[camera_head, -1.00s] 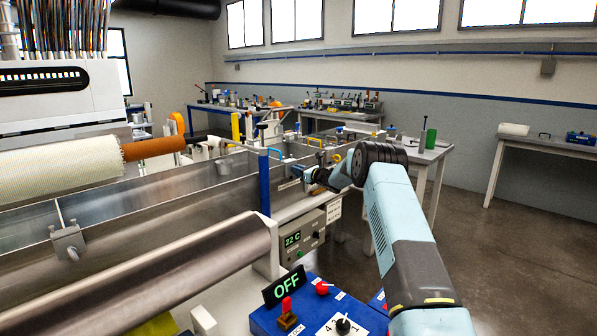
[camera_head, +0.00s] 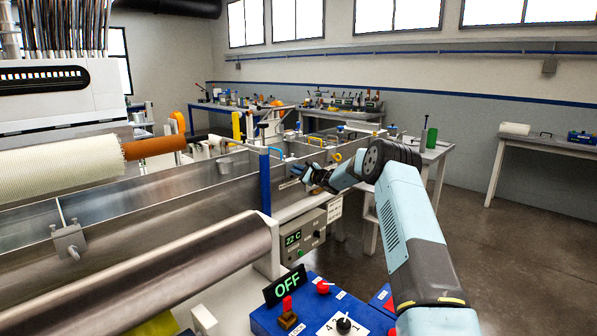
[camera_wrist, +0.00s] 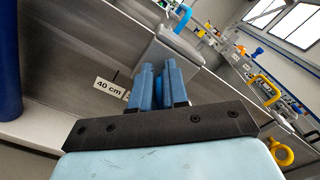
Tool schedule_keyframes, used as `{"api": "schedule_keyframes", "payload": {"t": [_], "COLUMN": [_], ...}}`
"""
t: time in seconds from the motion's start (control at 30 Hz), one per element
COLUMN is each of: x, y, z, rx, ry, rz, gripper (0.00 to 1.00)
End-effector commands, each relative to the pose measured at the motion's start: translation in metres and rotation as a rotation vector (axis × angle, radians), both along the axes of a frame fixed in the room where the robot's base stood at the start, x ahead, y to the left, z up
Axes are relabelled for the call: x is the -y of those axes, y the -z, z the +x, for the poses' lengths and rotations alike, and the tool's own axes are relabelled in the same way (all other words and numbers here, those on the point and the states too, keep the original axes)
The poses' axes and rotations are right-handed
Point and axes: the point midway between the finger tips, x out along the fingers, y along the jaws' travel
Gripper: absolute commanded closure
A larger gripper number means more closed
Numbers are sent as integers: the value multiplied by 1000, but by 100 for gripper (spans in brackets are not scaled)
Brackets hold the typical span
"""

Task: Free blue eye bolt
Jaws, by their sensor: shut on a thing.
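My gripper (camera_head: 299,171) is at the outer wall of the long metal bath (camera_head: 190,197), near its far end. In the wrist view its two blue fingers (camera_wrist: 158,72) are close together, their tips at the wall beside a "40 cm" label (camera_wrist: 109,87). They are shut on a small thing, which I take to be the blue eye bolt. It is mostly hidden between the fingers, and its ring cannot be made out. A yellow eye bolt (camera_wrist: 281,152) shows on the wall to the right.
A grey block with a blue handle (camera_wrist: 181,18) stands just beyond the fingertips. A yellow handle (camera_wrist: 265,90) is farther along. A blue post (camera_head: 265,182) rises left of my gripper. A control panel (camera_head: 320,312) with an OFF sign is in front. The floor to the right is clear.

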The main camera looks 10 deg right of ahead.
Motion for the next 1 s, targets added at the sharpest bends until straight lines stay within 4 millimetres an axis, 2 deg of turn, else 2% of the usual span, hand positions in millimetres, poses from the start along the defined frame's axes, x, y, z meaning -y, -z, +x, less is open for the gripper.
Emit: {"api": "schedule_keyframes", "payload": {"t": [0.4, 1.0], "x": [-1, -2], "y": [8, 10], "z": [-2, -3], "rx": [127, 152], "ry": [0, -1], "rz": [-185, -222], "gripper": [100, 100]}}
